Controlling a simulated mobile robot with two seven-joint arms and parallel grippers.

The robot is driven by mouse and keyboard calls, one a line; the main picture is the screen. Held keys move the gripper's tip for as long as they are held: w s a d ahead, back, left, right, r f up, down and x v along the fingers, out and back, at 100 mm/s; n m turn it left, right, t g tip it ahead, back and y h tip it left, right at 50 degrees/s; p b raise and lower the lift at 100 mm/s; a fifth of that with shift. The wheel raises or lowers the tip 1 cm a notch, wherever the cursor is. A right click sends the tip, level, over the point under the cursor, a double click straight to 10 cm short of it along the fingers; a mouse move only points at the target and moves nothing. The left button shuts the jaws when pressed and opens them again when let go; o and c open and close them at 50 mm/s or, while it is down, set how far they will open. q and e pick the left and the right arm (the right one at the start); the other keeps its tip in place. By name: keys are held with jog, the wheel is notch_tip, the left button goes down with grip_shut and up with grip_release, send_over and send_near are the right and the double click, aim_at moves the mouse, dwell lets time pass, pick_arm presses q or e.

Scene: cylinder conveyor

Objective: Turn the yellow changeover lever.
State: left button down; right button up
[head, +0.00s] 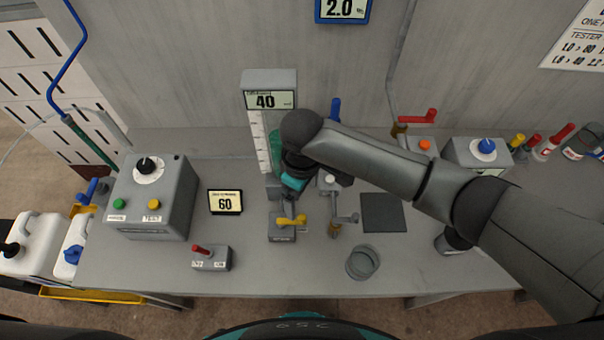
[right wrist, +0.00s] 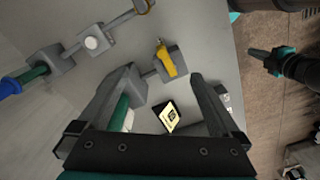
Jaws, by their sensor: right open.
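The yellow changeover lever (head: 292,220) sits on a small grey box (head: 282,237) near the middle of the bench. It also shows in the right wrist view (right wrist: 166,60), beyond and between my fingertips. My right gripper (right wrist: 163,76) is open and empty, apart from the lever. In the head view its fingers are largely hidden behind my forearm and wrist, just above and behind the lever. A dark gripper-like part with teal on it, probably my left gripper (right wrist: 262,54), shows over the floor in the right wrist view; its jaws are unclear.
A grey scale column with a display (head: 266,100) and a green tube stand behind the lever. A crank valve (head: 336,228) is close on its right. A red-lever box (head: 211,258) and a small display (head: 225,202) lie left. The front bench is mostly clear.

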aim_at(302, 217)
pick_arm(q)
jog(key=s+f+b, duration=0.2)
jog(key=s, duration=0.4)
pick_arm(e)
jog(key=f, duration=0.3)
jog(key=shift+s+f, duration=0.1)
jog(key=shift+s, duration=0.25)
notch_tip(302, 217, down, 6)
jog(key=b, duration=0.4)
jog(key=shift+w+r+b, duration=0.1)
jog(key=shift+r+b, duration=0.15)
jog(key=shift+b, duration=0.1)
jog(key=shift+f+b, duration=0.4)
jog(key=shift+f, duration=0.65)
pick_arm(q)
notch_tip(302, 217, down, 6)
jog(key=w, duration=0.2)
jog(key=shift+g, duration=0.3)
pick_arm(e)
grip_shut()
